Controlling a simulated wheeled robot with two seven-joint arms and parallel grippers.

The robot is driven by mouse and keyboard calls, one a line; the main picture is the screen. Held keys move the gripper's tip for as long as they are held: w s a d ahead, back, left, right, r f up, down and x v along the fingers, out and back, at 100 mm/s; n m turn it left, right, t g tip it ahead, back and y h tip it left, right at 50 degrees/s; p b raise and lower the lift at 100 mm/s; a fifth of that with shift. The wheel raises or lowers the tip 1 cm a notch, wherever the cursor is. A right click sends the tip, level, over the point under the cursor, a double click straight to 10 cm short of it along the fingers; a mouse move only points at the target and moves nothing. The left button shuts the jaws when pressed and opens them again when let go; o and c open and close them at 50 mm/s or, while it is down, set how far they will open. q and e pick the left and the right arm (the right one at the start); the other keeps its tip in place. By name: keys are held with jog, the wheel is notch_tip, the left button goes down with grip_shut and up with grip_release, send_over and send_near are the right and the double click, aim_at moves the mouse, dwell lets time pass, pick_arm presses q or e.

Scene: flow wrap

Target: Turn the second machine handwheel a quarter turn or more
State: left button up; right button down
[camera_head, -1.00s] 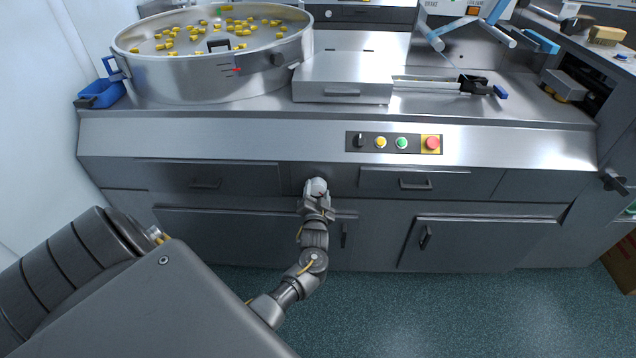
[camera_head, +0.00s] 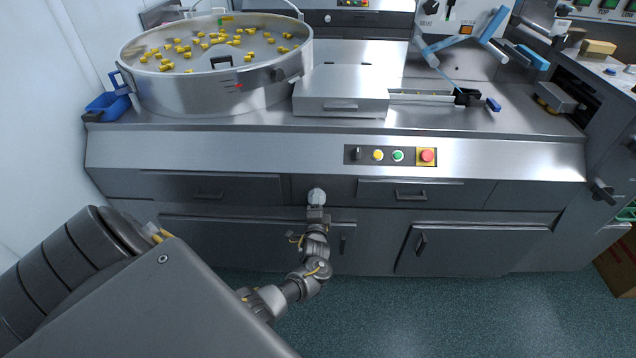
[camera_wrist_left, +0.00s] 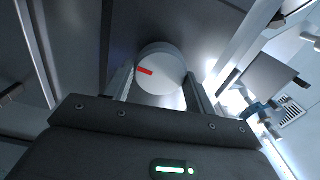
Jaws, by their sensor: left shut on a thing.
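A round pale grey handwheel (camera_head: 316,196) sits on the dark front of the machine, below the button panel and between two drawers. In the left wrist view the handwheel (camera_wrist_left: 160,72) shows a flat face with a red mark left of its centre. My left gripper (camera_head: 316,211) reaches up to it from below. In the left wrist view the fingers of my left gripper (camera_wrist_left: 160,88) stand on either side of the handwheel and are shut on it. Its lower rim is partly hidden by the gripper body. My right gripper is not in view.
The button panel (camera_head: 391,155) with a red stop button is above the handwheel. Drawer handles (camera_head: 411,195) and a cabinet door handle (camera_head: 420,243) stick out nearby. A round steel bowl (camera_head: 215,88) with yellow pieces stands on top. A black handle (camera_head: 603,192) is at far right.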

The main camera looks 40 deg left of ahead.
pick_arm(q)
jog(key=shift+w+r+m, duration=0.1)
jog(key=shift+m, duration=0.5)
jog(key=o, duration=1)
jog(key=v, duration=1.1)
jog(key=shift+p, duration=0.45)
jog(key=shift+w, duration=0.1)
